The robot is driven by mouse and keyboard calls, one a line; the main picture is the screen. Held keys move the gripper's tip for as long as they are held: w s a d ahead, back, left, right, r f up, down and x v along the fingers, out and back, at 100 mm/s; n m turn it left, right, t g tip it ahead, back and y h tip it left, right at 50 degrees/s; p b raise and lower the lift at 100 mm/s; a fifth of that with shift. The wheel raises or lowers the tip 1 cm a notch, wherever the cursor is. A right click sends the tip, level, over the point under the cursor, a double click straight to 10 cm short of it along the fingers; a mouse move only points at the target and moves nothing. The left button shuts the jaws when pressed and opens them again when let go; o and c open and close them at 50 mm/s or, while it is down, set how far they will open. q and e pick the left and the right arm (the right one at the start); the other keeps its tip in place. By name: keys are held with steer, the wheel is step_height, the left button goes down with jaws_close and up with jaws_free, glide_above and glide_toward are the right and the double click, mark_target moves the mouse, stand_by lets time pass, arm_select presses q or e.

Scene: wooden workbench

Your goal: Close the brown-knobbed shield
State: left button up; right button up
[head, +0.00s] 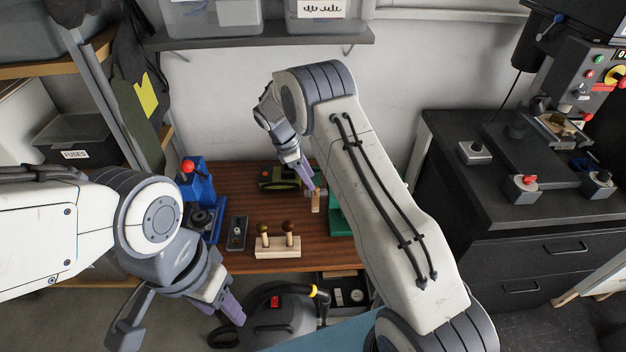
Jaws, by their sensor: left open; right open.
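I cannot clearly pick out the brown-knobbed shield. A green machine (339,222) stands at the right of the workbench, mostly hidden behind my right arm. A blue machine (203,195) with a red ball knob (188,166) stands at the left of the bench. My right gripper (308,182) is over the back right of the bench, by a small light wooden piece (316,202). It is open; only one purple finger shows clearly. My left gripper (181,322) is open and empty, in front of the bench at the lower left.
A wooden block (278,247) with two brown-topped pegs stands at the bench's front. An olive device (277,178) is at the back, and a grey plate (237,233) lies left of the block. A vacuum cleaner (290,322) is on the floor below. A black cabinet (480,210) stands right.

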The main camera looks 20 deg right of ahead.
mark_target(313, 194)
steer(key=shift+p+x, duration=0.35)
steer(key=shift+x, duration=1.4)
jaws_close()
steer(key=shift+s+a+f+b, duration=0.1)
steer(key=shift+f+b, duration=0.15)
steer(key=shift+b, duration=0.5)
step_height(313, 194, down, 8)
steer(key=s+m+t+h+b, duration=0.3)
steer(key=t+b, duration=1)
steer(key=b, duration=4.2)
steer(key=shift+a+m+h, duration=0.3)
steer(key=shift+a+h, duration=0.15)
steer(key=shift+h, duration=0.65)
